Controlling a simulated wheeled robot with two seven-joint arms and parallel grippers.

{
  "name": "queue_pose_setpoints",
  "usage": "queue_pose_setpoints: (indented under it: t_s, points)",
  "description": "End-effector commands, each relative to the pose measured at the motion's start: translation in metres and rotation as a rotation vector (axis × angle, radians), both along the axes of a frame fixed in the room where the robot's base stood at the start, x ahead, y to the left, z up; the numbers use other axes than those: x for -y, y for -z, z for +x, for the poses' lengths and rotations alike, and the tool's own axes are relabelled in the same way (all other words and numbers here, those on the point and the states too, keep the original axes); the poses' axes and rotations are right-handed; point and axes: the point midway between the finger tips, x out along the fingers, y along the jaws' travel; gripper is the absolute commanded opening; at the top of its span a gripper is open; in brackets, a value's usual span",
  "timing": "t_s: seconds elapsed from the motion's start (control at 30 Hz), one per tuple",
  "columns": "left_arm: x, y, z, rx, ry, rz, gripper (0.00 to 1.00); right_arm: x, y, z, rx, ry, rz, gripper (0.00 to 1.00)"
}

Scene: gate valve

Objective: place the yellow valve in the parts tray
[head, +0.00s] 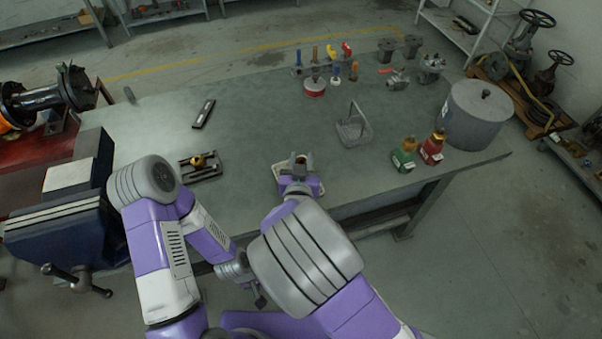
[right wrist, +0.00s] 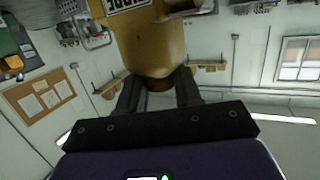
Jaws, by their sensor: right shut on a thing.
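In the right wrist view, the right gripper's dark fingers (right wrist: 160,92) are shut on a yellow body with a brown lower end, which I take for the yellow valve (right wrist: 155,40).
A dark fixture (head: 210,172) with a small brass-coloured part (head: 198,160) lies left of the tray. A blue vise (head: 60,235) is at left. The table's middle is clear.

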Motion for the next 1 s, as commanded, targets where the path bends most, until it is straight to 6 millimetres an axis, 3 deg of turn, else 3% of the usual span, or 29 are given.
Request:
queue_pose_setpoints:
  t_s: [0.3, 0.7, 0.73, 0.87, 1.0]
  points:
    - [0.0, 0.015, 0.0, 0.0, 0.0, 0.0, 1.0, 0.0, 0.037, 0.001, 0.002, 0.0, -0.002, 0.0]
    - [0.0, 0.018, 0.0, 0.0, 0.0, 0.0, 1.0, 0.0, 0.042, 0.001, 0.003, 0.0, 0.003, 0.0]
    - [0.0, 0.017, 0.0, 0.0, 0.0, 0.0, 1.0, 0.0, 0.042, 0.0, 0.0, -0.001, 0.001, 0.38]
    - [0.0, 0.016, 0.0, 0.0, 0.0, 0.0, 1.0, 0.0, 0.041, 0.0, 0.0, -0.001, 0.001, 0.58]
    - [0.0, 0.016, 0.0, 0.0, 0.0, 0.0, 1.0, 0.0, 0.041, 0.0, 0.0, -0.001, 0.001, 0.59]
